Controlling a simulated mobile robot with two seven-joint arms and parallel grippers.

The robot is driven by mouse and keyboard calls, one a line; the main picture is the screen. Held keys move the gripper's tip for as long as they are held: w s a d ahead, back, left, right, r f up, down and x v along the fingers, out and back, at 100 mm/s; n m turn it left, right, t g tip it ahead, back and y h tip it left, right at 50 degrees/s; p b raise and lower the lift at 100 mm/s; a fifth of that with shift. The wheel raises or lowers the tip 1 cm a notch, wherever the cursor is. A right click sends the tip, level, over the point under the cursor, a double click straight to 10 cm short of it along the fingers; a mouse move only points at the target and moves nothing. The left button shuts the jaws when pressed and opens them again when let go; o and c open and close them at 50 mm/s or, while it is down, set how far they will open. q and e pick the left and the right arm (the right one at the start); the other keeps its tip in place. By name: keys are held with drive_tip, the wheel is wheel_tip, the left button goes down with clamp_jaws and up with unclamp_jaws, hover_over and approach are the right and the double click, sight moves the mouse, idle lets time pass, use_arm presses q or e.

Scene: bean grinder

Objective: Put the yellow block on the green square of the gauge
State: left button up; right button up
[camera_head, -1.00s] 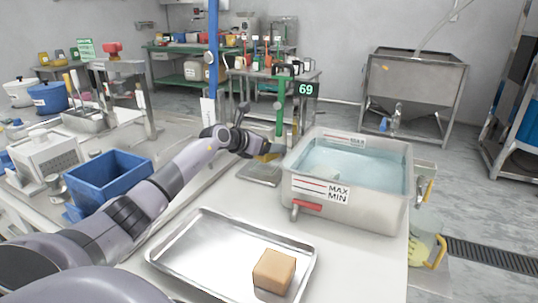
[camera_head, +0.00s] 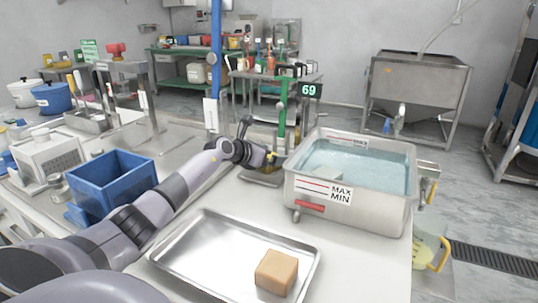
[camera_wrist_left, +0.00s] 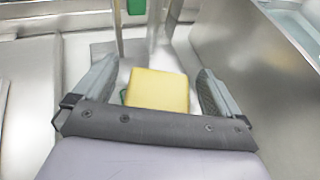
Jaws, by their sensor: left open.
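The yellow block (camera_wrist_left: 158,90) sits between the fingers of my left gripper (camera_wrist_left: 157,72) in the left wrist view, with a gap on either side. A thin sliver of green shows at the block's left edge, so a green patch lies at least partly under it; most of that patch is hidden. In the head view the block (camera_head: 272,158) is a small yellow spot beside my left gripper (camera_head: 260,150), over the gauge's metal plate (camera_head: 262,177). The left gripper is open. The right gripper is not in view.
A water tank (camera_head: 340,212) is just right. A metal tray (camera_head: 190,258) with a tan block (camera_head: 276,272) lies in front. A blue bin (camera_head: 112,185) stands left.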

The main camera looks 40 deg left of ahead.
use_arm(q)
drive_tip(key=shift+r, duration=0.3)
drive_tip(key=shift+s+a, duration=0.1)
drive_tip(key=shift+s, duration=0.15)
drive_tip(key=p+v, duration=0.1)
drive_tip(key=v, duration=0.9)
drive_tip(key=shift+f, duration=0.2)
drive_tip(key=shift+v, duration=0.75)
drive_tip(key=shift+r, duration=0.15)
